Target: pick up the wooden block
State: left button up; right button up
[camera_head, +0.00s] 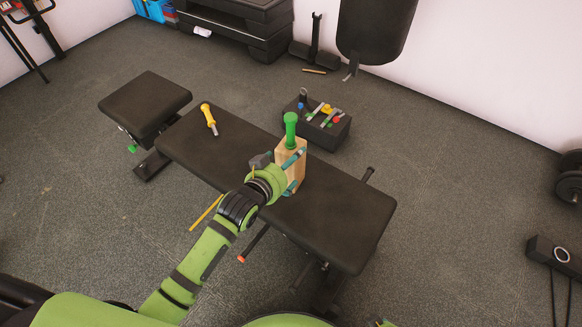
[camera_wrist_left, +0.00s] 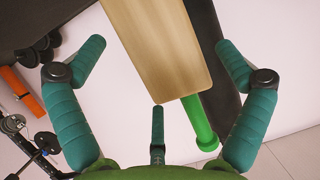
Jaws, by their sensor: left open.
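The wooden block (camera_head: 288,149) stands upright on the black padded bench (camera_head: 335,222). In the left wrist view the pale block (camera_wrist_left: 155,45) runs down between my fingers. A green handle (camera_head: 290,130) rises above the block in the head view; in the left wrist view the green handle (camera_wrist_left: 199,120) shows beside and partly behind the block. My left gripper (camera_head: 291,172) is at the block, with its teal fingers spread around it. In the left wrist view the left gripper (camera_wrist_left: 160,60) is open, with a gap on each side of the block. My right gripper is not in view.
A yellow-handled tool (camera_head: 209,117) lies on the bench's left part. A dark box holding several tools (camera_head: 318,130) stands behind the bench. A grey object (camera_head: 260,161) is by my left wrist. A yellow stick (camera_head: 206,213) shows at the bench's near edge. The bench's right end is clear.

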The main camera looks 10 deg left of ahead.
pick_arm(q)
jog(key=b+x, duration=0.1)
jog(key=x, duration=0.3)
jog(key=shift+w+d+f, duration=0.1)
jog(key=shift+w+d, duration=0.05)
jog(key=c, duration=1.4)
jog(key=shift+r, duration=0.2)
